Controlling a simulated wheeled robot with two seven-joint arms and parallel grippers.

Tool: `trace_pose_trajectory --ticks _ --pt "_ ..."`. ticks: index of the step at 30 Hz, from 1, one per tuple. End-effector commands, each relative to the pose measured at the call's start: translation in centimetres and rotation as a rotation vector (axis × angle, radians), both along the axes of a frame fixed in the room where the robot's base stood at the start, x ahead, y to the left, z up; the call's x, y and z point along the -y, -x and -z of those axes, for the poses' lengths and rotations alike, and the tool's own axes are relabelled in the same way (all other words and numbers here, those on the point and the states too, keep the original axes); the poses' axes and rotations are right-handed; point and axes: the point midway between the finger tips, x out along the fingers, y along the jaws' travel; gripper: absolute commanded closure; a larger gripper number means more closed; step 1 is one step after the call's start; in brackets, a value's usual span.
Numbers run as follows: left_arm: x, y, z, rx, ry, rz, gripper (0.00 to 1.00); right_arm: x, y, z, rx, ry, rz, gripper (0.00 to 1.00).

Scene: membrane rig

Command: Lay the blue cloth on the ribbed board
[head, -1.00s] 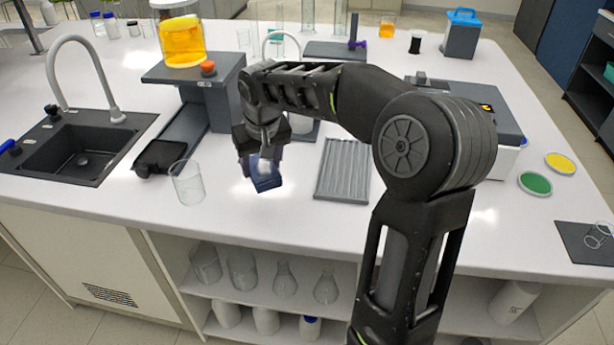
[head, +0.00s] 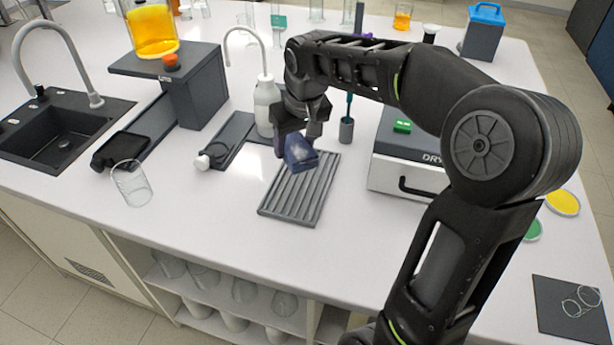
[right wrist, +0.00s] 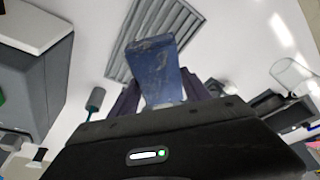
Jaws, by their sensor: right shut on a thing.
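The ribbed board (head: 300,193) is a grey grooved plate lying flat on the white counter, and it also shows in the right wrist view (right wrist: 172,22). My right gripper (head: 296,142) is shut on the blue cloth (head: 301,153), which looks like a small folded dark blue piece with a paler patch. The cloth hangs over the board's far end in the head view and appears above it, not lying on it. In the right wrist view the cloth (right wrist: 158,70) stands out between the fingers, in front of the board. My left gripper is not in view.
A white wash bottle (head: 266,105) and a dark tray (head: 231,138) stand left of the board. A clear beaker (head: 131,185) is at left. Counter in front of the board is clear.

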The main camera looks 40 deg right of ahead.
Motion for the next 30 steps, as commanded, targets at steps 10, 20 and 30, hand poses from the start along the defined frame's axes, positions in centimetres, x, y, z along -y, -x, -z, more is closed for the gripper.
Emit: trace_pose_trajectory --ticks 10,20,30 --pt "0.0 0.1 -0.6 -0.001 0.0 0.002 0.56 0.1 0.1 3.8 -0.005 0.0 0.002 1.0" --pt "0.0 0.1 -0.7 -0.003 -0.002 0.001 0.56 0.1 0.0 6.3 0.0 0.0 0.002 1.0" --pt "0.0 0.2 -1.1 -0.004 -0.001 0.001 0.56 0.1 0.1 8.3 -0.005 -0.001 0.003 1.0"
